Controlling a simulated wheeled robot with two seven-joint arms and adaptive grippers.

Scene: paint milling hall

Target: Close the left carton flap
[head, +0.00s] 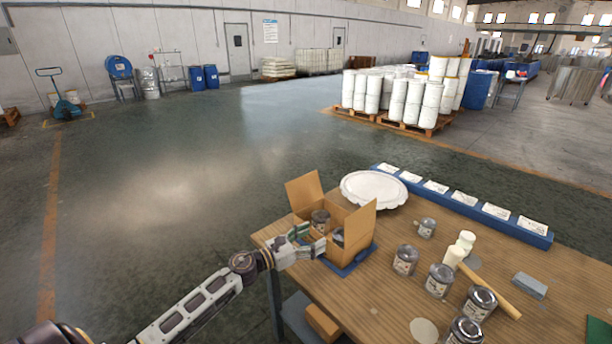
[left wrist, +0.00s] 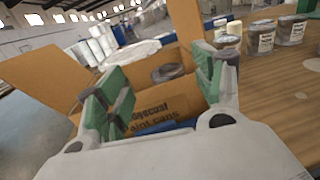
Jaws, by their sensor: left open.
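An open brown carton (head: 352,247) sits on a blue mat (head: 353,265) near the table's left edge. Its left flap (head: 303,192) stands up, leaning outward; it shows at left in the left wrist view (left wrist: 42,72). Its right flap (head: 361,221) also stands up. A paint can (head: 320,219) is inside, and a dark lid beside it is partly hidden. My left gripper (head: 307,241) is open at the carton's near side. In the left wrist view its green-padded fingers (left wrist: 163,92) frame the carton's printed wall, with nothing gripped. My right gripper is not in view.
Several paint cans (head: 405,260) and a mallet (head: 484,279) lie right of the carton on the wooden table (head: 385,295). A white scalloped plate (head: 374,189) and a blue strip with labels (head: 464,199) are behind. Open floor lies left of the table.

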